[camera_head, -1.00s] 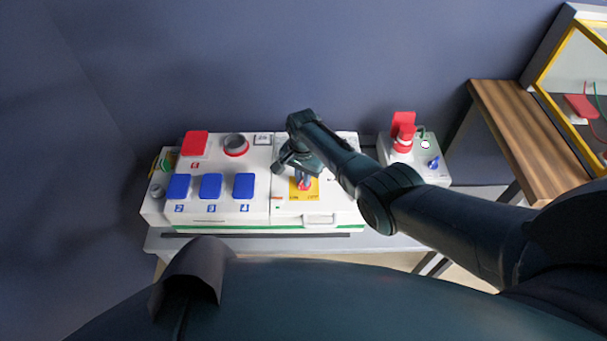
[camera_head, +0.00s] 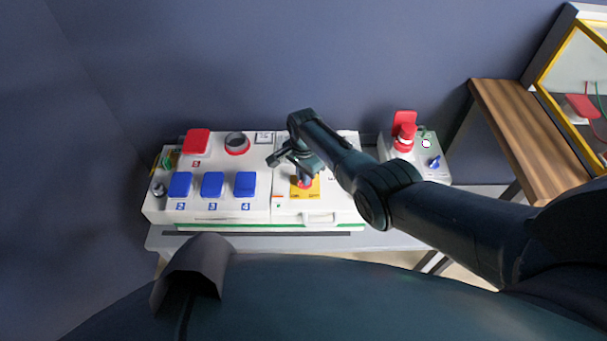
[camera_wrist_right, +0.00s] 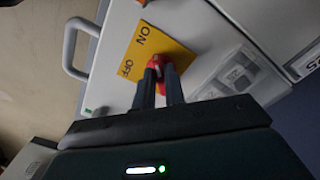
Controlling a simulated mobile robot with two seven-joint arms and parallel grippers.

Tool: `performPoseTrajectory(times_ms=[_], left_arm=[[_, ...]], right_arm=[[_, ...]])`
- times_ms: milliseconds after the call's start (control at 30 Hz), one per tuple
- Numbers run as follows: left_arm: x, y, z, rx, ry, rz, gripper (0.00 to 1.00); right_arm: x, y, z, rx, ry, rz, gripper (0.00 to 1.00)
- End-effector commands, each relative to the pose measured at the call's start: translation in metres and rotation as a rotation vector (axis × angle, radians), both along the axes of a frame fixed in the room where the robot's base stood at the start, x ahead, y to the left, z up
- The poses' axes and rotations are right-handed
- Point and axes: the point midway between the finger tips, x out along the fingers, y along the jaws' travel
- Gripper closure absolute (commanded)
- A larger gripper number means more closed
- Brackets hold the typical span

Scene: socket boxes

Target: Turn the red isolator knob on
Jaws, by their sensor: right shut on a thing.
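The red isolator knob (camera_wrist_right: 157,66) sits on a yellow plate (camera_wrist_right: 154,45) marked ON and OFF, on the white box's front panel. In the right wrist view, my right gripper (camera_wrist_right: 160,80) has its two fingers on either side of the knob, shut on it. In the head view my right gripper (camera_head: 305,178) reaches down over the yellow plate (camera_head: 305,192), and the arm hides part of the box. The knob's exact pointing direction is partly hidden by the fingers. My left gripper is not in view.
Blue socket covers (camera_head: 212,184) and a red cover (camera_head: 197,141) are on the box's left part. A small box with a red plug (camera_head: 405,137) stands to the right. A white handle (camera_wrist_right: 70,48) is near the yellow plate. A wooden table (camera_head: 530,130) is at right.

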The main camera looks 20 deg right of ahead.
Motion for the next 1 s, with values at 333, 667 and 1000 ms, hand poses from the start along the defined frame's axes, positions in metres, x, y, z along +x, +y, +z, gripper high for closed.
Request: performPoseTrajectory(times_ms=[333, 667, 1000], left_arm=[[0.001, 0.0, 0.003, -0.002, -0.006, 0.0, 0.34], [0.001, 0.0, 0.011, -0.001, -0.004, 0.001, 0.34], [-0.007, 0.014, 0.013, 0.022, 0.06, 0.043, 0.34]], right_arm=[[0.001, -0.001, 0.0, -0.001, -0.002, -0.001, 0.66], [0.001, 0.0, 0.013, 0.001, -0.003, 0.0, 0.66], [0.001, -0.001, 0.085, 0.001, -0.005, -0.001, 0.66]])
